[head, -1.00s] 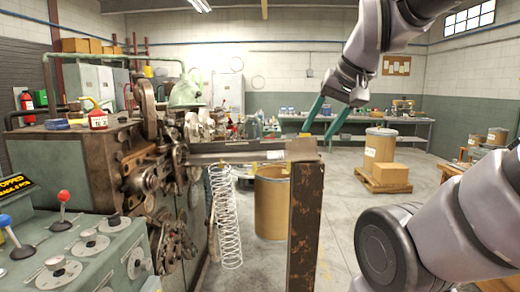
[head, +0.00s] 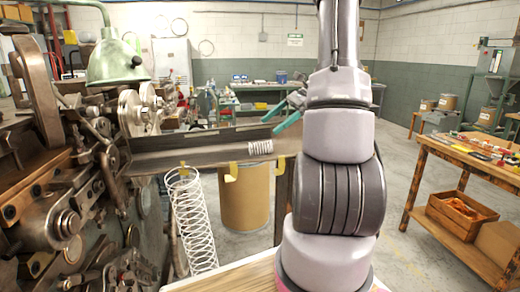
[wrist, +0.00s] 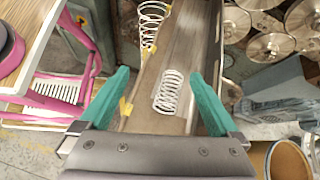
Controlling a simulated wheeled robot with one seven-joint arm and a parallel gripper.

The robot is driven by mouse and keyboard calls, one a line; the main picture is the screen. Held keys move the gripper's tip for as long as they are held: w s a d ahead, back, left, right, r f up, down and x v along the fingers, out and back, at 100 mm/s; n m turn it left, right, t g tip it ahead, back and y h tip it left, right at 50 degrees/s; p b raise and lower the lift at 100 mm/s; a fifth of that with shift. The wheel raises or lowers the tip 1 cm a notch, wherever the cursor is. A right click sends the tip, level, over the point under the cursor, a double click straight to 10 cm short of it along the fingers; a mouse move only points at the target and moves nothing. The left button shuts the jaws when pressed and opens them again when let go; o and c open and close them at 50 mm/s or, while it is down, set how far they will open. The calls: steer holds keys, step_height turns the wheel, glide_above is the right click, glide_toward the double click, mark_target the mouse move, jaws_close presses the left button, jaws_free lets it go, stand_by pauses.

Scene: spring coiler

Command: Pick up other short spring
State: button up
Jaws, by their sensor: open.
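A short white wire spring (head: 261,148) lies on the metal trough (head: 200,152) of the coiling machine, near its right end. In the wrist view the short spring (wrist: 168,92) lies between the two teal fingers, some way beyond them and touching neither. My gripper (head: 287,115) is open and empty, above and just behind the trough's right end; it also shows in the wrist view (wrist: 160,76). My arm hides part of it in the head view. I see only one short spring.
The coiling machine (head: 60,170) with levers and wheels fills the left. Yellow tabs (head: 233,170) sit on the trough's front edge. A brown drum (head: 246,200) stands behind. A wooden workbench (head: 470,165) with parts is at right. The floor between drum and workbench looks clear.

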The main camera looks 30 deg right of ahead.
mark_target(260, 147)
steer(key=d+f+m, duration=0.1)
steer(key=d, duration=0.1)
steer(key=w+d+f+m+t+y, duration=0.1)
steer(key=d+f, duration=0.1)
steer(key=d+f+m+y, duration=0.1)
steer(key=d, duration=0.1)
steer(key=shift+w+f+t, duration=0.4)
steer(key=shift+m, duration=0.3)
steer(key=x, duration=1)
steer(key=shift+s+a+f, duration=0.1)
steer(key=shift+a+f, duration=0.05)
steer(key=shift+f, duration=0.2)
steer(key=c, duration=1.5)
